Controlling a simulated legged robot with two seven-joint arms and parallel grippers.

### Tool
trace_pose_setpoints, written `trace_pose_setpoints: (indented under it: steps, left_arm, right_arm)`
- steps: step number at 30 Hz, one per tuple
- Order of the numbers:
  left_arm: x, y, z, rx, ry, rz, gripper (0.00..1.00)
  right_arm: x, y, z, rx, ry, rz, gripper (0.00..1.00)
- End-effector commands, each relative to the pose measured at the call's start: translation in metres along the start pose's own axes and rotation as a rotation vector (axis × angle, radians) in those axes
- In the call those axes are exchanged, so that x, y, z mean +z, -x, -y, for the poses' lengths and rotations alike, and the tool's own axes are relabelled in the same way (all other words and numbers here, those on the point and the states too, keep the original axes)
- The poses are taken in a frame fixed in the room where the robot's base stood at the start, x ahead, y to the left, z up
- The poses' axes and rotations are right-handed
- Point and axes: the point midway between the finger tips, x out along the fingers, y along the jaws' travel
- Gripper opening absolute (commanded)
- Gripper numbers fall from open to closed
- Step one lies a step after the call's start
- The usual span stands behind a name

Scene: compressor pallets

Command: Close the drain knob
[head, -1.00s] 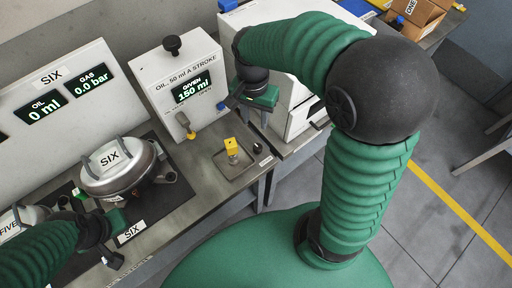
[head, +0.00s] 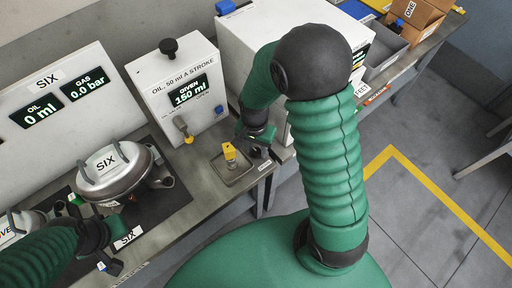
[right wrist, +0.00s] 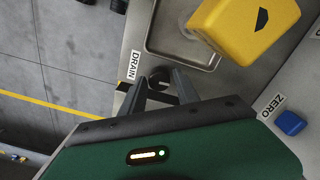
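The drain knob (right wrist: 160,76) is small, round and black, beside the "DRAIN" label (right wrist: 133,66) in the right wrist view. My right gripper (right wrist: 160,88) is open, with one finger on each side of the knob near the fingertips; I cannot tell whether they touch it. In the head view the right gripper (head: 258,146) hangs low beside the tray and mostly hides the knob. My left gripper (head: 108,250) is at the lower left by the round metal compressor marked SIX (head: 118,174); its fingers are too unclear to tell.
The oil dispenser (head: 165,85) reads 150 ml given. A blue knob (right wrist: 290,123) by the "ZERO" label is close to the right gripper. Bench edge and open floor lie in front.

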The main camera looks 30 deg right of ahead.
Motion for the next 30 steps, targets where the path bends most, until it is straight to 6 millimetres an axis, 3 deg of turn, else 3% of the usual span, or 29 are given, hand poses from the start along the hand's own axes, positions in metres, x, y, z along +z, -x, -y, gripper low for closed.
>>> trace_pose_setpoints:
  steps: [1, 8, 16, 23, 24, 25, 30]
  left_arm:
    - [0.0, 0.0, 0.0, 0.0, 0.0, 0.0, 0.0]
    - [0.0, 0.0, 0.0, 0.0, 0.0, 0.0, 0.0]
    - [-0.003, 0.012, 0.0, 0.0, 0.0, 0.0, 0.0]
    - [-0.002, 0.009, 0.0, 0.0, 0.0, 0.0, 0.0]
    - [-0.002, 0.009, 0.0, 0.0, 0.0, 0.0, 0.0]
    - [-0.002, 0.009, 0.0, 0.0, 0.0, 0.0, 0.0]
    - [-0.002, 0.009, 0.0, 0.0, 0.0, 0.0, 0.0]
  right_arm:
    - [0.0, 0.0, 0.0, 0.0, 0.0, 0.0, 0.31]
    - [0.0, 0.0, 0.0, 0.0, 0.0, 0.0, 0.01]
    - [0.0, 0.004, 0.0, 0.001, -0.059, 0.001, 0.0]
    - [-0.001, 0.001, 0.001, -0.001, -0.071, 0.0, 0.0]
    - [-0.001, 0.001, 0.001, -0.001, -0.071, 0.0, 0.34]
    - [-0.001, 0.001, 0.001, -0.001, -0.07, 0.0, 0.37]
    - [-0.001, 0.0, 0.0, 0.0, -0.07, 0.0, 0.37]
